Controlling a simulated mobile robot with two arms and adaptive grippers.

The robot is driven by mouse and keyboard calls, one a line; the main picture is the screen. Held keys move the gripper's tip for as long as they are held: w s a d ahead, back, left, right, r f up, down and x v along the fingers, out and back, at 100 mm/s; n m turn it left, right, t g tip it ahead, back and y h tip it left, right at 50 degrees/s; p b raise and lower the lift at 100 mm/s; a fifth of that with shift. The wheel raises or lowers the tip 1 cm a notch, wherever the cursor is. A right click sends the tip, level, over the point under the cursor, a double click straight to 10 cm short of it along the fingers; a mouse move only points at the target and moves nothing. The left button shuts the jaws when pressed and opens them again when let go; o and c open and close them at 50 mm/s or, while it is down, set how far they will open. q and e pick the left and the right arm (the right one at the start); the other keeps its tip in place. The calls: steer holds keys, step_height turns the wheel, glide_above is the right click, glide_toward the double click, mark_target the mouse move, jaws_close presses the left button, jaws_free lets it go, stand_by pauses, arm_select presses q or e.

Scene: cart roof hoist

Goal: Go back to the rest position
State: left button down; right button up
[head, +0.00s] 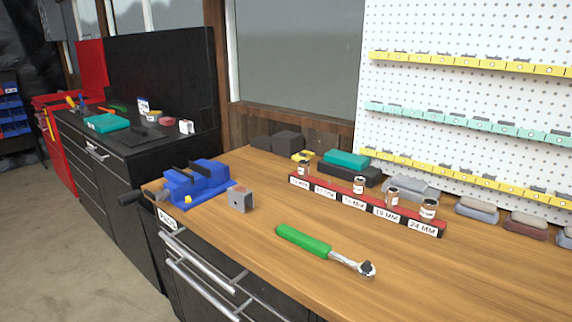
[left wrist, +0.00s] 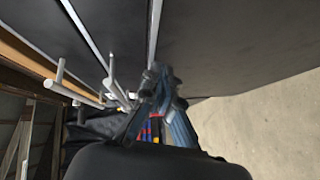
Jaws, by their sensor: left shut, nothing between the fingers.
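My left gripper (left wrist: 160,78) shows only in the left wrist view, with its fingers shut and nothing between them. It hangs in free space beside dark cabinet fronts (left wrist: 220,35) and above the concrete floor (left wrist: 270,120). Neither arm shows in the head view. My right gripper is in no view.
The wooden workbench (head: 460,285) carries a blue vise (head: 195,182), a green-handled ratchet (head: 305,241), a grey block (head: 240,200) and a red socket rail (head: 340,200). Drawer handles (head: 200,275) stick out from its front. Open floor (head: 60,260) lies to the left.

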arm_select(q)
steer(key=s+a+f+m+g+h, duration=0.1)
steer(key=s+a+f+m+g, duration=0.2)
steer(key=s+f, duration=0.45)
steer(key=s+a+f+m+g+h, duration=0.1)
steer(key=s+f+m+g, duration=0.2)
steer(key=s+f+m, duration=0.45)
steer(key=s+a+f+m+g, duration=0.25)
steer(key=s+f, duration=0.25)
steer(key=f, duration=0.5)
steer(key=s+a+f+m+g+y, duration=0.1)
steer(key=s+a+f+m+g, duration=0.1)
steer(key=s, duration=0.8)
steer(key=s+a+f+m+g+y+p, duration=0.1)
steer(key=s+a+f+m+g, duration=0.1)
steer(key=s+a+f+g, duration=0.3)
steer(key=s+a+f, duration=0.2)
steer(key=s+a, duration=0.2)
steer(key=s, duration=0.2)
steer(key=shift+s+m, duration=0.25)
steer(key=shift+m, duration=0.05)
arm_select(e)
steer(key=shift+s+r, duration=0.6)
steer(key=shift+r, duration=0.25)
